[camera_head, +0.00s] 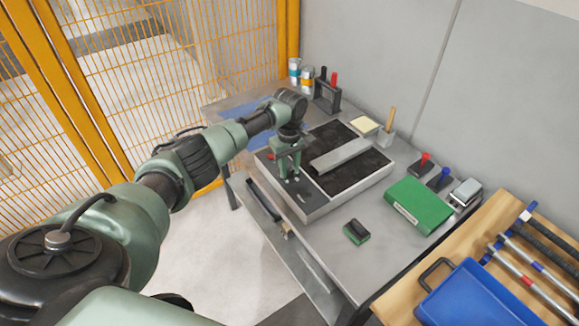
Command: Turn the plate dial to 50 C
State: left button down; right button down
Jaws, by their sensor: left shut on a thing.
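The plate (352,186) is a low pale box with a black speckled top on the grey metal table. A light grey bar (341,154) lies across its top. A dark control panel strip runs along its left part. My left gripper (291,179) points down at this strip and is shut on the dial, which is mostly hidden between and behind the fingers. The dial's marks and its present setting are too small to read. My right gripper is not in view.
A green box (418,205) and a small black and green block (357,231) stand right of the plate. Red and blue-handled tools, bottles (307,78) and a holder line the wall side. A wooden bench with a blue bin (468,297) is at lower right. Yellow fencing is left.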

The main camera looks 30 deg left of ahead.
pick_arm(q)
jog(key=shift+r+m+p, duration=0.1)
jog(key=shift+m+p, duration=0.5)
jog(key=shift+m, duration=0.6)
jog(key=m+p, duration=0.1)
jog(key=m, duration=0.1)
jog(key=shift+m, duration=0.4)
jog(key=m, duration=0.3)
jog(key=shift+m+p, duration=0.3)
jog(key=shift+p, duration=0.05)
jog(key=m, duration=0.3)
jog(key=shift+m, duration=0.3)
jog(key=m, duration=0.3)
jog(key=shift+m, duration=0.3)
jog(key=m, duration=0.3)
jog(key=shift+m, duration=0.3)
jog(key=m, duration=0.3)
jog(key=shift+m, duration=1.9)
